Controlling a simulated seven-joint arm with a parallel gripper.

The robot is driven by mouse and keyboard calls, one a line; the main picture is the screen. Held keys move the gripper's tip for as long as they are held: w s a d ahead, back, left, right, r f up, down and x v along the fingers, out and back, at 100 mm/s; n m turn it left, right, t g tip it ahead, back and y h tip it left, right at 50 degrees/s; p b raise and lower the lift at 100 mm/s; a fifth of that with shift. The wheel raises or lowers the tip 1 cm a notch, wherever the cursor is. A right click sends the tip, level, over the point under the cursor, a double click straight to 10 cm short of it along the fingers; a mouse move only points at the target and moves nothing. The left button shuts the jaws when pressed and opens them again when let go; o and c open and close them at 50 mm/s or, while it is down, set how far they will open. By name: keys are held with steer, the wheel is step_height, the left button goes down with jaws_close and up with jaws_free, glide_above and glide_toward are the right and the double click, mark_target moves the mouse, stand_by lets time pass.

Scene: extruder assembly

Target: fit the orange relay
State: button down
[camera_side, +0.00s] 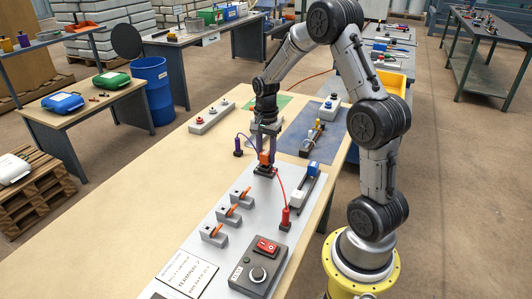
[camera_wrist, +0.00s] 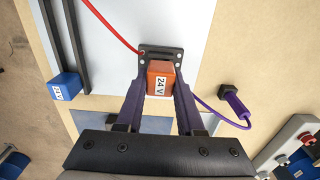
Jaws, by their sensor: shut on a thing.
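The orange relay (camera_side: 264,158) is a small block. A white "24V" label shows on it in the wrist view (camera_wrist: 161,79). My gripper (camera_side: 265,150) points down and is shut on the relay, one finger on each side, as the wrist view also shows (camera_wrist: 160,92). The black socket (camera_side: 265,171) lies on the light plate directly below the relay; in the wrist view its screwed base (camera_wrist: 175,52) shows past the relay's far edge. The relay's underside is hidden, so I cannot tell whether it is seated or just above the socket.
A red wire runs to a red plug (camera_side: 285,218); a purple wire runs to a purple plug (camera_side: 238,152). A blue block (camera_side: 313,169) sits at a dark rail on the right. Orange-levered clamps (camera_side: 228,216) and a control box (camera_side: 260,266) stand nearer.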

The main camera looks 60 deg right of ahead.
steer(key=shift+f, duration=0.6)
steer(key=shift+c, duration=2.2)
jaws_free()
step_height(320, 180, up, 14)
steer(key=a+r+n+t, duration=0.1)
steer(key=a+r+n, duration=0.1)
steer(key=a+r, duration=0.45)
steer(key=s+a+r+n+t, duration=0.35)
steer(key=s+a, duration=0.25)
steer(key=a, duration=0.3)
steer(key=s+a+f+n, duration=0.2)
steer(key=s+n, duration=0.3)
steer(key=n, duration=0.1)
steer(key=s+a+f+n+t, duration=0.1)
steer(key=s+a+f+n, duration=0.2)
steer(key=s+n, duration=0.3)
steer(key=shift+a+f, duration=0.2)
steer(key=shift+f, duration=0.15)
